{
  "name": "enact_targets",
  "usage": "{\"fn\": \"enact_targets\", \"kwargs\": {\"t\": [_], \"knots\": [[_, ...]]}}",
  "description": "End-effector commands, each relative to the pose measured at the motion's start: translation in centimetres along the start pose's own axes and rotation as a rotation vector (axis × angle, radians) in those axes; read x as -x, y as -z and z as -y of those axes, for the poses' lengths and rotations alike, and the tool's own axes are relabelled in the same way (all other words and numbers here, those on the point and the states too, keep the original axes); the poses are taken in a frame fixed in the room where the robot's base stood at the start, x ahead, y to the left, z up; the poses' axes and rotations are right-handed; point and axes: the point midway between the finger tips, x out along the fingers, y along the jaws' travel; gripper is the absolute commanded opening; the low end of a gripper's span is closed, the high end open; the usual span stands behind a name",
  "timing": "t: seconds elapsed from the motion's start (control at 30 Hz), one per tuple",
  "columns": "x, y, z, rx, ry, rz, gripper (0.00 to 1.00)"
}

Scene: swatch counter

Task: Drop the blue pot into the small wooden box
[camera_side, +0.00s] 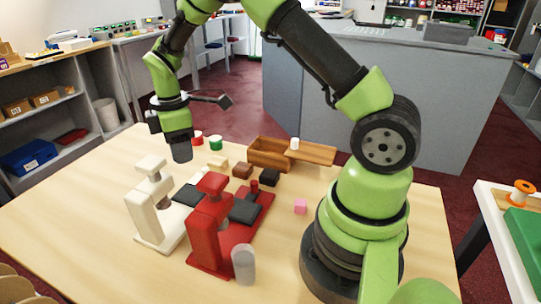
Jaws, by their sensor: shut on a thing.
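My gripper (181,152) points down over the back left of the table, left of the red pot (197,138) and behind the white stand. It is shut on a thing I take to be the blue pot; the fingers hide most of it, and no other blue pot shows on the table. The small wooden box (268,160) stands at the back middle of the table, to the right of my gripper. Its open top shows, and a flat wooden lid or board (318,153) extends to its right. My gripper is well apart from the box.
A green pot (215,143) stands beside the red pot. A white pot (294,144) stands at the board's left end. A white press (150,205) and a red press (212,225) stand in front. The front left table is clear.

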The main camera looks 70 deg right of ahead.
Motion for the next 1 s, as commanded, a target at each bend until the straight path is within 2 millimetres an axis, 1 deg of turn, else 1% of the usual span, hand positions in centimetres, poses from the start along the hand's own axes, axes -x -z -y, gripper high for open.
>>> {"fn": "enact_targets", "kwargs": {"t": [0.5,0.57,0.63,0.67,0.77,0.87,0.9,0.97,1.0], "knots": [[0.0,0.0,0.0,-0.001,0.0,0.0,0.18],[0.0,-0.3,-0.2,-0.002,0.0,0.0,0.18],[0.2,-1.2,-0.8,-0.005,-0.001,0.0,0.18],[0.3,-1.8,-1.2,-0.008,-0.001,-0.001,0.18],[0.7,-4.8,-3.0,-0.014,-0.002,-0.001,0.18],[1.3,-9.1,-4.8,-0.018,-0.002,-0.001,0.18],[1.5,-11.0,-5.4,-0.017,-0.002,-0.001,0.18],[1.9,-13.8,-6.1,-0.018,-0.002,-0.001,0.18],[2.1,-15.5,-6.5,-0.018,-0.002,0.0,0.18]]}}
